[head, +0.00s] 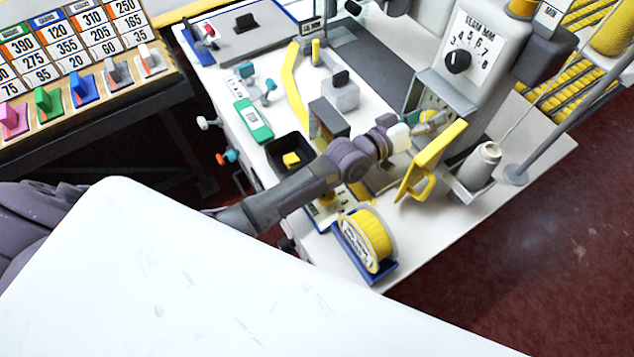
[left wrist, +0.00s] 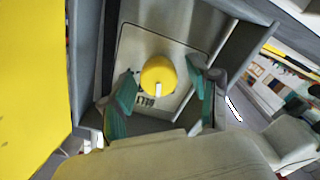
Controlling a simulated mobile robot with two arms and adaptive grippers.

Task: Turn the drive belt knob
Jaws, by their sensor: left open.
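The drive belt knob (left wrist: 157,76) is round and yellow with a white pointer mark, on a pale plate whose lettering is partly hidden. My left gripper (left wrist: 160,88) is open, with one teal finger on each side of the knob; I cannot tell whether they touch it. In the head view my left gripper (head: 424,122) reaches into the sewing machine's lower front, beside the open yellow cover (head: 432,160). The knob is hard to make out there. My right gripper is not in view.
A black dial (head: 458,60) is on the machine head above. A thread cone (head: 482,165) stands to the right. A yellow tape reel (head: 370,240) is at the table's front edge. A black tray (head: 287,146) and a grey block (head: 340,93) lie left of my arm.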

